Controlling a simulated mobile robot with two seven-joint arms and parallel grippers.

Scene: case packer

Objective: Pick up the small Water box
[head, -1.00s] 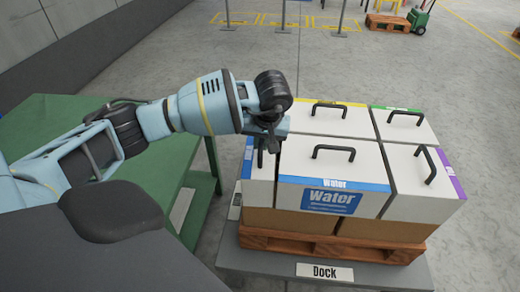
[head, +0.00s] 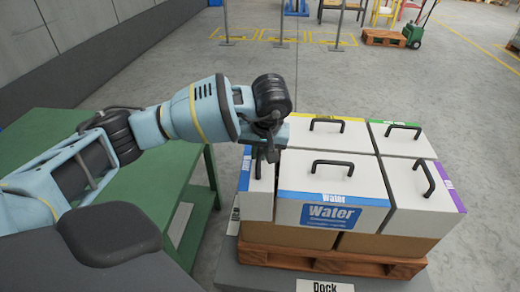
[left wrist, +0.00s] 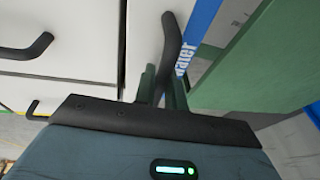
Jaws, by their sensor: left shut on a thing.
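The small Water box is a narrow white box (head: 260,200) with a blue band, at the left end of the stack on the pallet. In the left wrist view its white top (left wrist: 143,35) and blue "Water" band (left wrist: 200,22) show. My left gripper (head: 264,150) is above it, pointing down, shut on its black handle (left wrist: 171,45). In the left wrist view the fingers (left wrist: 160,88) sit on either side of the handle. The box stands against the large Water box (head: 300,210); I cannot see any clear lift. My right gripper is out of view.
Other white boxes with yellow, green (head: 403,140) and purple bands stand close on the right and behind. They rest on brown cartons over a wooden pallet (head: 330,262). A green table (head: 90,135) lies to the left, with a narrow gap before the pallet.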

